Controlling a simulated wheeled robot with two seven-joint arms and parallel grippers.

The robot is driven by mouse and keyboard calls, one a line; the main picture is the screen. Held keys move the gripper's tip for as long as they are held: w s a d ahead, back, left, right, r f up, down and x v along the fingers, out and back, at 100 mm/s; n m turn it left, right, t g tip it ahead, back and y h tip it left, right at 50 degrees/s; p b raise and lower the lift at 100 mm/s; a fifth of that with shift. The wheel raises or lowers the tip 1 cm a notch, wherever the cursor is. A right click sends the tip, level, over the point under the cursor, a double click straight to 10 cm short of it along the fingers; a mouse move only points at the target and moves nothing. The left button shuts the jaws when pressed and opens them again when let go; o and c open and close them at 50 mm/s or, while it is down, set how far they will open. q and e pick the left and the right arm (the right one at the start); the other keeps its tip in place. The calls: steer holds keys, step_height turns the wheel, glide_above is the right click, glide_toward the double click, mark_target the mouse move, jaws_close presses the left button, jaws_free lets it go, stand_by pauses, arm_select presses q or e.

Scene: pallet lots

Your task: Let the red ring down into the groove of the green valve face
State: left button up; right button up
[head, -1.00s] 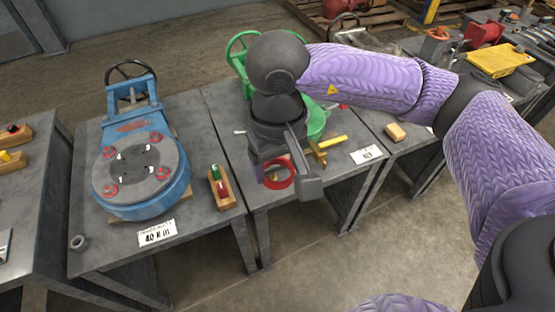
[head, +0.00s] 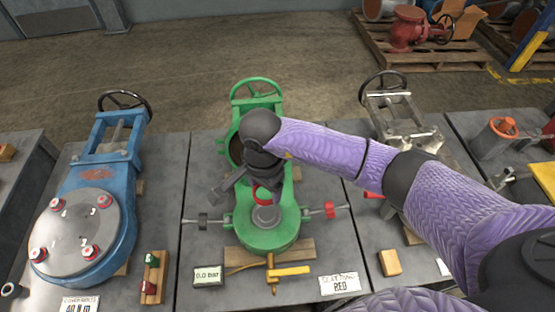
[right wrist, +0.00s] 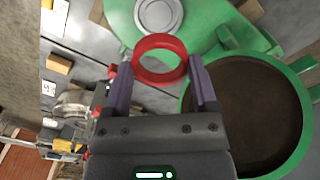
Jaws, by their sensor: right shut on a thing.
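My right gripper (head: 262,189) is shut on the red ring (head: 264,197), holding it above the green valve (head: 262,240). In the right wrist view the ring (right wrist: 160,76) sits between the two purple fingers (right wrist: 160,85). The valve face shows a round grey disc (head: 267,215) in the middle of its green plate, just in front of the ring in the head view. My left gripper is not in view.
A blue valve (head: 110,250) stands on the left and a steel valve (head: 400,125) on the right. Red and black clamps (head: 329,209) flank the green valve. A yellow-handled tap (head: 290,271) and labels lie in front. The green valve has an open round port beside the gripper.

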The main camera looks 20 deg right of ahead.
mark_target(267, 214)
steer(key=f, duration=0.1)
steer(key=f+m+b, duration=0.1)
steer(key=f, duration=0.1)
steer(key=shift+s+a+m, duration=0.1)
steer(key=shift+s+m, duration=0.1)
steer(key=shift+m, duration=0.1)
step_height(267, 214, down, 5)
steer(key=b, duration=0.4)
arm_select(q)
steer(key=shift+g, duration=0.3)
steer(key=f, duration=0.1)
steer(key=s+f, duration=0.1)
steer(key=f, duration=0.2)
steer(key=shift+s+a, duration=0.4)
arm_select(e)
steer(key=shift+r, duration=0.15)
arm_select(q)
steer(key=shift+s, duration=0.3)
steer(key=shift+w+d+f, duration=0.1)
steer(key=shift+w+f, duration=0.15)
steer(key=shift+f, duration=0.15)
arm_select(e)
steer(key=shift+f, duration=0.35)
arm_select(q)
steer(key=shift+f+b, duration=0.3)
steer(key=shift+b, duration=0.3)
arm_select(e)
steer(key=shift+f, duration=0.45)
